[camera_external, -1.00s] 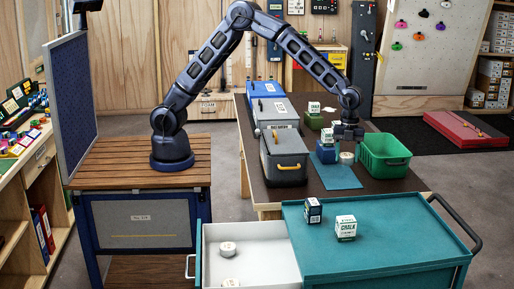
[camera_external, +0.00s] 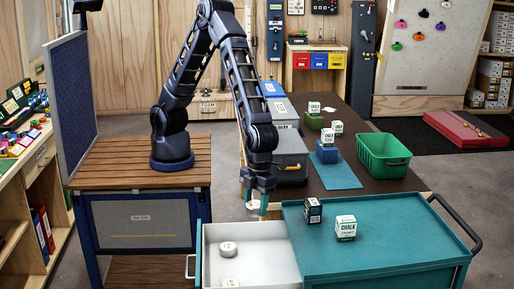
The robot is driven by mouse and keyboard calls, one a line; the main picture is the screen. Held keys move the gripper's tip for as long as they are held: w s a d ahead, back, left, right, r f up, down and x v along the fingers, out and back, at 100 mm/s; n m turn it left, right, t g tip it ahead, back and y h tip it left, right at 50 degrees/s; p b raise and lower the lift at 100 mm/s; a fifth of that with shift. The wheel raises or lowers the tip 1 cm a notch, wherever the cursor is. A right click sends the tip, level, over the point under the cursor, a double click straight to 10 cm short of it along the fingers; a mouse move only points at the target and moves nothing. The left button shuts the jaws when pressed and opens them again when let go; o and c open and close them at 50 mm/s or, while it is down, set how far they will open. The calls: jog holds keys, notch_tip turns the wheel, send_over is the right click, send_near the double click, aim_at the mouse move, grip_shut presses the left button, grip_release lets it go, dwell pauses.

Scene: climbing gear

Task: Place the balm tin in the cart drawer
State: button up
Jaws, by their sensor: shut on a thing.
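My gripper (camera_external: 258,202) is shut on a small, round, pale balm tin (camera_external: 253,205). It holds the tin above the back part of the open cart drawer (camera_external: 265,254); the gap below the tin is hard to judge. The drawer is light grey and pulled out to the left of the teal cart (camera_external: 385,255). Two similar round tins lie in the drawer, one near the middle left (camera_external: 228,249) and one at the front (camera_external: 231,282).
A dark box (camera_external: 313,211) and a chalk box (camera_external: 346,228) stand on the cart top. A green bin (camera_external: 384,157), a blue mat (camera_external: 333,175) and grey cases (camera_external: 290,160) are on the dark table behind. The drawer's right side is bare.

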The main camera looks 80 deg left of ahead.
jog(key=m, duration=0.1)
send_over(232, 271)
jog(key=w, duration=0.1)
jog(key=f, duration=2)
jog(key=shift+s+f, duration=0.35)
jog(key=shift+f, duration=0.05)
jog(key=shift+f, duration=0.15)
jog(key=o, duration=1)
